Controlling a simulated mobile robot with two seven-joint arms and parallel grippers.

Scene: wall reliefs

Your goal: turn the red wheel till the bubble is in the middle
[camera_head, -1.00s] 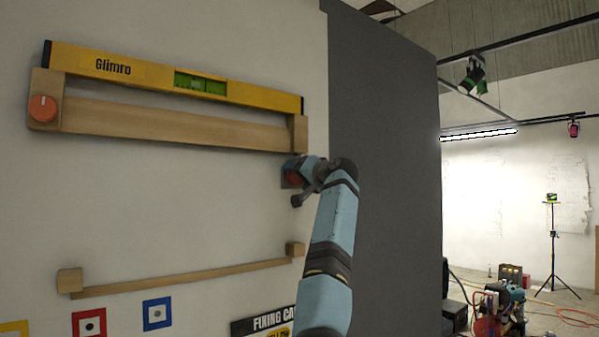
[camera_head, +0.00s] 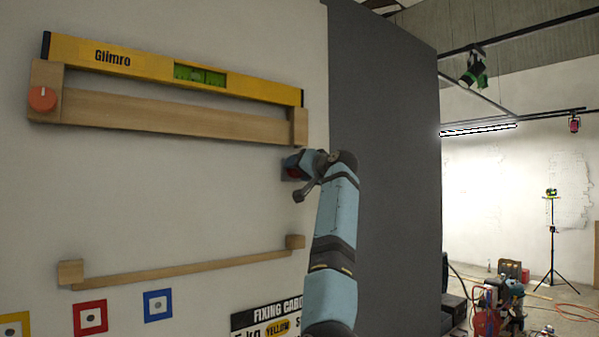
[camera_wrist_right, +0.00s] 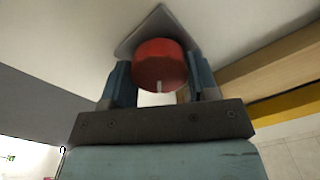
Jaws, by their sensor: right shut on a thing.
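A red wheel (camera_wrist_right: 160,62) with a white mark sits on a grey plate (camera_wrist_right: 158,27) on the wall, between the two fingers of my right gripper (camera_wrist_right: 162,82). The gripper is shut on it. In the head view the wheel (camera_head: 291,172) is mostly hidden behind my right gripper (camera_head: 296,168). A yellow spirit level (camera_head: 140,62) slopes down to the right in the picture. Its green vial (camera_head: 200,77) shows, but the bubble is too small to place. My left gripper is not in view.
An orange-red knob (camera_head: 42,99) sits at the left end of a wooden beam (camera_head: 170,113) under the level. A thin wooden rail (camera_head: 180,266) is lower on the wall. A dark panel (camera_head: 385,150) stands right of my arm. The wall between beam and rail is clear.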

